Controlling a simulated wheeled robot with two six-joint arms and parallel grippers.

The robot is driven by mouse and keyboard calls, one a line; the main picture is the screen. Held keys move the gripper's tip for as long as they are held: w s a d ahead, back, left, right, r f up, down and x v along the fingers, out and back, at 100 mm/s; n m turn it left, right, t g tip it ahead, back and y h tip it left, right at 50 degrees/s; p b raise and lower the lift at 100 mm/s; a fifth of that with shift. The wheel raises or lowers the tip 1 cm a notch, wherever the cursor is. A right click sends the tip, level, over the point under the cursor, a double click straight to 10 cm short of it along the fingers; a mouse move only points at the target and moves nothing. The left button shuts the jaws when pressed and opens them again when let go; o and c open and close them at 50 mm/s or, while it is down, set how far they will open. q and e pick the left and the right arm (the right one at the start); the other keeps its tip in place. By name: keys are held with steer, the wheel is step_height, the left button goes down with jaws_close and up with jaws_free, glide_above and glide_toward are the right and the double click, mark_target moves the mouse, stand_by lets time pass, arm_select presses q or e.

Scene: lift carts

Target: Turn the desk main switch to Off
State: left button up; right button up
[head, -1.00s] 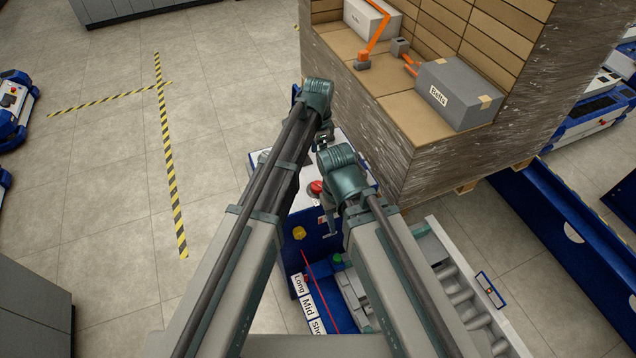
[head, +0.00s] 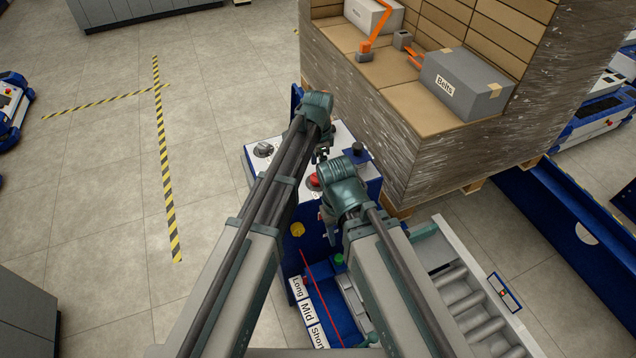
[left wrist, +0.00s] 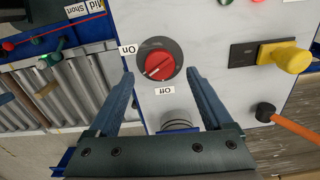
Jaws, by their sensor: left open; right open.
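The red switch (left wrist: 158,62) sits on a pale panel (left wrist: 218,22) in the left wrist view. An On label (left wrist: 128,49) is to its left and an Off label (left wrist: 165,91) is below it. Its handle is slanted; I cannot tell for sure which label it points to. My left gripper (left wrist: 160,75) is open, with its fingers apart on either side just below the switch, not gripping it. In the head view my left gripper (head: 321,153) is over the desk (head: 345,134), partly hidden by its arm. My right gripper (head: 327,216) hangs open in front of the desk.
A yellow knob (left wrist: 290,58) and a dark knob with an orange handle (left wrist: 266,112) are right of the switch. A wrapped pallet load (head: 400,160) with a Belts box (head: 467,87) stands close on the right. A roller conveyor (head: 470,290) lies lower right.

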mark_target(317, 179)
arm_select(q)
step_height(317, 179, down, 4)
steer(key=b, duration=0.2)
steer(key=shift+r+b, duration=0.1)
steer(key=shift+b, duration=0.25)
jaws_close()
